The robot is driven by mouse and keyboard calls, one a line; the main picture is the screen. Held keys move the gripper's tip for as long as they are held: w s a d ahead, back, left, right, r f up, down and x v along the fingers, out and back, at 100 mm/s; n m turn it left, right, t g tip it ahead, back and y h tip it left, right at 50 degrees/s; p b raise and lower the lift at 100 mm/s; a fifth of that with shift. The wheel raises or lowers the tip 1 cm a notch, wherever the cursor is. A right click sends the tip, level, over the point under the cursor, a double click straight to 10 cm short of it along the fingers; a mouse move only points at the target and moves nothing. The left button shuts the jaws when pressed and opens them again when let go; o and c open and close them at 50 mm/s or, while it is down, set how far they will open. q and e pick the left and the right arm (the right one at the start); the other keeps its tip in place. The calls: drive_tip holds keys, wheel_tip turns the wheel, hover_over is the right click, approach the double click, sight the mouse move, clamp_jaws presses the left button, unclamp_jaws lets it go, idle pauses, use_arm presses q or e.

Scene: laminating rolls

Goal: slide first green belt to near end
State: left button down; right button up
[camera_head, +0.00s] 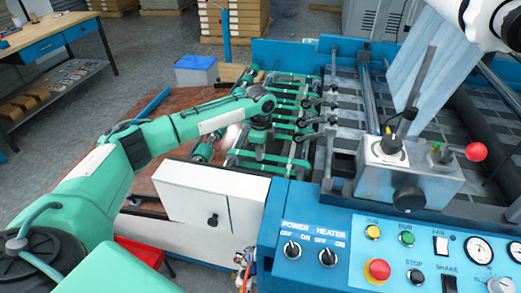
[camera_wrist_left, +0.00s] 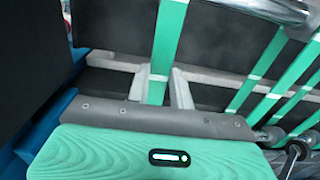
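Several green belts run across the feeder of the laminating machine. The nearest belt in the head view (camera_head: 272,159) lies just below my left gripper (camera_head: 260,147), which points down over the near part of the feeder. In the left wrist view one green belt (camera_wrist_left: 168,45) passes between the two pale fingers of my left gripper (camera_wrist_left: 160,88). The fingers stand apart on either side of the belt, with narrow gaps. Whether they touch it lower down is hidden by the gripper body. My right gripper is not in view.
Other green belts (camera_wrist_left: 262,70) lie to the right in the left wrist view. A white box-shaped cover (camera_head: 210,195) and the blue control panel (camera_head: 330,268) stand at the near side. A lever box (camera_head: 410,165) stands right of the feeder.

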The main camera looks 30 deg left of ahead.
use_arm(q)
drive_tip(key=shift+s+d+r+p, duration=0.15)
drive_tip(key=shift+s+p, duration=0.25)
drive_tip(key=shift+p, duration=0.15)
drive_tip(key=s+d+p, duration=0.2)
drive_tip(key=s+p, duration=0.4)
drive_tip(key=s, duration=0.2)
drive_tip(key=shift+s+f+p, duration=0.15)
drive_tip(key=shift+f+p, duration=0.15)
drive_tip(key=shift+p, duration=0.05)
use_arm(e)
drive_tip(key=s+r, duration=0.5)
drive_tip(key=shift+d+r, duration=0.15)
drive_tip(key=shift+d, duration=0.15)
use_arm(q)
drive_tip(key=shift+d, duration=0.1)
drive_tip(key=c, duration=1.5)
unclamp_jaws()
drive_tip(key=o, duration=0.3)
drive_tip(key=shift+s+r, duration=0.15)
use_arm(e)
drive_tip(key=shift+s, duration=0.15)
